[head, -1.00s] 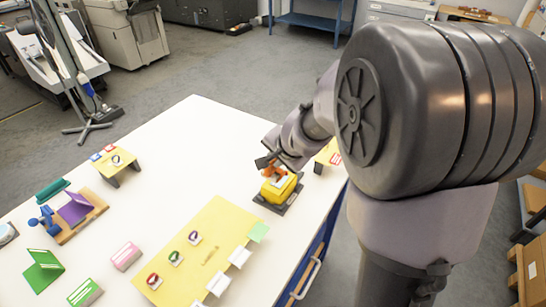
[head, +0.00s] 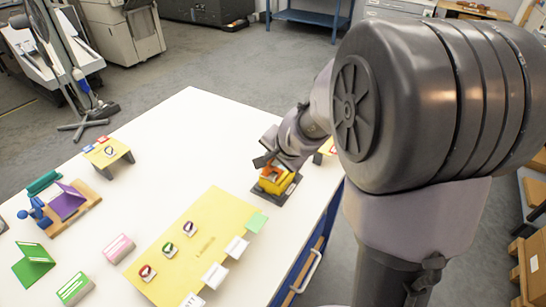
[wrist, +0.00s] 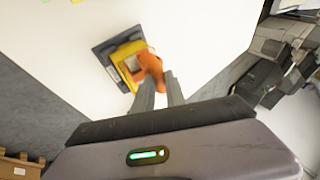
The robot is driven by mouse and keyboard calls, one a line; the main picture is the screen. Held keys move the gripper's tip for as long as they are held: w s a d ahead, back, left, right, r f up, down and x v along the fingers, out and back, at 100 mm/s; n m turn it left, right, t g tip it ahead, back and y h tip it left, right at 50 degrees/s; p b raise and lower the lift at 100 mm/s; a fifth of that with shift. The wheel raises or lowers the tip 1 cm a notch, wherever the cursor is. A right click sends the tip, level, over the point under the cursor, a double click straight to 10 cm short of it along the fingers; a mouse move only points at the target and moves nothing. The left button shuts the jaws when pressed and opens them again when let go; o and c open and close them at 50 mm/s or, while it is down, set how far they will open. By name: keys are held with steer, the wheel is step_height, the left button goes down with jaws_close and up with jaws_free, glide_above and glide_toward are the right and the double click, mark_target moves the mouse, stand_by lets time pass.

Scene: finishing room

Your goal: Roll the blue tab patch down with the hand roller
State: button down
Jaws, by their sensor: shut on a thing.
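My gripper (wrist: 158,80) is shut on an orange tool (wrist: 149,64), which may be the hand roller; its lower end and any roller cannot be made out. The tool is at a yellow block (wrist: 126,50) on a dark base (wrist: 103,52). In the head view my gripper (head: 268,161) is over this yellow block (head: 282,183), near the table's right edge. Whether the tool touches the block is unclear. A small blue tab (head: 88,148) shows at the back of a small yellow stand (head: 98,158) at left; I cannot tell if it is the patch.
A large yellow sheet (head: 215,210) with several ringed white squares and edge tabs lies in front. A purple folded card (head: 68,203) on a wooden board, a green card (head: 32,263) and two small blocks are at left. The white table's back middle is clear.

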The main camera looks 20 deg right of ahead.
steer(key=shift+f+b, duration=0.6)
